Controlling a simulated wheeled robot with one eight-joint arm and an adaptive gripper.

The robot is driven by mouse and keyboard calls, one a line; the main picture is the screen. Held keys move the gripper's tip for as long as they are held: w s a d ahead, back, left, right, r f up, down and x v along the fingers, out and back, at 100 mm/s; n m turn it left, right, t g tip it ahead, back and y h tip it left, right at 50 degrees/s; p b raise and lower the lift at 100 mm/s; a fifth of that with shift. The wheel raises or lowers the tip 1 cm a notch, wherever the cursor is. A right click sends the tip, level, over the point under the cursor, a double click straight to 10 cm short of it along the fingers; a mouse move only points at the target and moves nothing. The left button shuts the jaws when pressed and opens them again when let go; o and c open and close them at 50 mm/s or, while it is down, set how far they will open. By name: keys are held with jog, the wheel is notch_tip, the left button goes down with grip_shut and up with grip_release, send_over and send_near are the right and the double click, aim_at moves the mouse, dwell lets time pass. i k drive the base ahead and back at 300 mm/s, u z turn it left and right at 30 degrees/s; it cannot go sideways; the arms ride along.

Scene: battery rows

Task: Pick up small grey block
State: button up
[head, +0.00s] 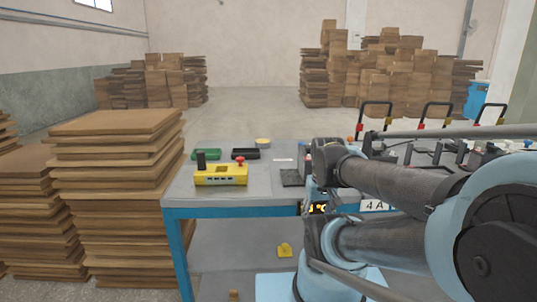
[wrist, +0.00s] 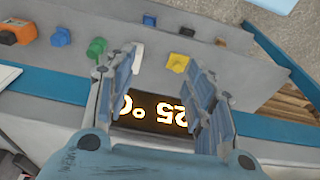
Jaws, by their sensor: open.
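My gripper (wrist: 160,62) is open in the wrist view, with nothing held between its two blue-grey fingers. In the head view my arm hides the gripper, and I cannot make out the grey block.
Blue (wrist: 60,37), green (wrist: 97,47) and orange-black (wrist: 17,32) pieces lie to the left. A lit temperature display (wrist: 155,110) shows between the fingers. The blue-framed table (head: 240,212) carries a yellow control box (head: 220,176). Stacked boards (head: 110,200) stand close on its left.

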aim_at(304, 166)
jog(key=z, duration=1.7)
jog(key=k, duration=1.1)
jog(key=u, duration=0.55)
